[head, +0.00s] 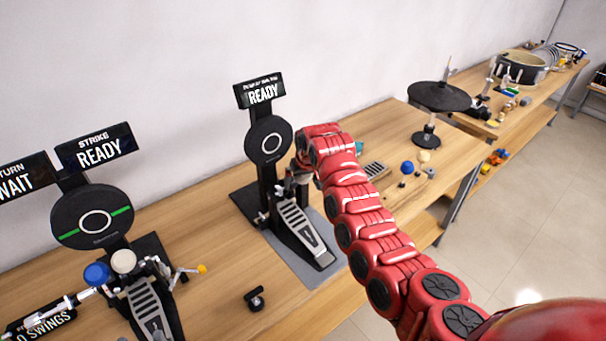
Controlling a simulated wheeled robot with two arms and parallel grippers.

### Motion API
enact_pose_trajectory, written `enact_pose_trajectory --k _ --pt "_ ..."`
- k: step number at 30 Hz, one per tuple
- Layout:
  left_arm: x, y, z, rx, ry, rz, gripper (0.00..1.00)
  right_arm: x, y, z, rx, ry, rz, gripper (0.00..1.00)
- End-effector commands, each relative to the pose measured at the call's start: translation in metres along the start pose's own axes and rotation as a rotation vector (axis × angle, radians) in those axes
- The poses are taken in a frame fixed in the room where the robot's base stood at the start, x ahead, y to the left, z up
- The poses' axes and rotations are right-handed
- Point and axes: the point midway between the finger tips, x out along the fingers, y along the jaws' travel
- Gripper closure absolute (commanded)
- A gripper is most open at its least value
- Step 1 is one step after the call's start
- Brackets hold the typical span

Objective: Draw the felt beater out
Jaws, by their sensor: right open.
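My right gripper (291,186) is open at the upper part of the middle kick pedal (297,222), just right of and below the round black pad (268,139). My red wrist hides much of the gripper and whatever is between its fingers. No beater head is clearly visible at this pedal. A cream round beater head (124,261) shows on the left pedal (148,305), beside a blue one (97,273). Another cream head (424,157) stands farther right on the table. I cannot tell which one is felt. My left gripper is out of view.
A READY sign (262,94) stands above the middle pad. A small black clamp (255,299) lies on the wooden table (205,275) in front. A black cymbal-like disc (439,97) and a drum (523,66) stand at the back right. A blue ball (407,168) stands right of my wrist.

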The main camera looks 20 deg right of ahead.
Motion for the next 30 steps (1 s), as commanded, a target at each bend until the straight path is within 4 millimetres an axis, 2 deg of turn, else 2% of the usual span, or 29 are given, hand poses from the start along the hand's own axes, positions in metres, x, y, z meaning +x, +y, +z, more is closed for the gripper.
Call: enact_pose_trajectory --k 7,8,23,30 --pt "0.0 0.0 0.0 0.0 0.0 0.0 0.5 0.0006 0.0002 -0.0001 0.001 0.001 0.0 0.01" --pt "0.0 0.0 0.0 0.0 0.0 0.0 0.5 0.0006 0.0002 0.0 0.001 0.0 0.0 0.05" --pt "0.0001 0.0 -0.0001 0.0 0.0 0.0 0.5 0.0002 0.0004 -0.0001 0.001 0.0 0.0 0.94" --pt "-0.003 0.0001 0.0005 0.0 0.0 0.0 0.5 -0.0061 0.0019 0.0005 0.001 0.003 0.001 0.94"
